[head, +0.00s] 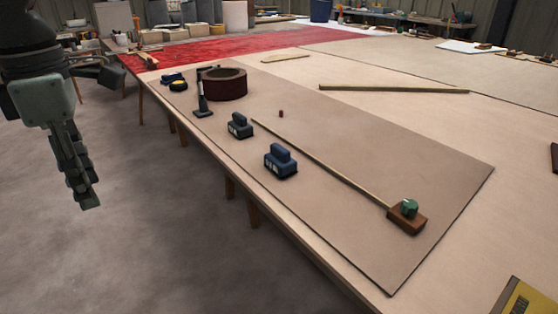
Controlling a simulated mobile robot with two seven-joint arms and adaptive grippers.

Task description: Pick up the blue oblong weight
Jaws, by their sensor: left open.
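Dark blue oblong weights with a raised grip and pale marks on the side stand on the brown board. The nearest and largest-looking blue weight (281,161) is near the board's left edge. A second blue weight (240,126) stands a little farther back. A smaller-looking dark blue one (173,77) is at the far left, close to a dark piece with a yellow top (178,86). My left gripper (86,194) hangs over the floor, left of the table, pointing down. It is open, empty and apart from the weights. My right gripper is out of view.
A long thin wooden strip (320,160) runs to a brown block with a green top (407,216). A dark red ring (224,83) and a black upright tool (202,98) stand farther back. The board (370,140) is largely clear right of the strip.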

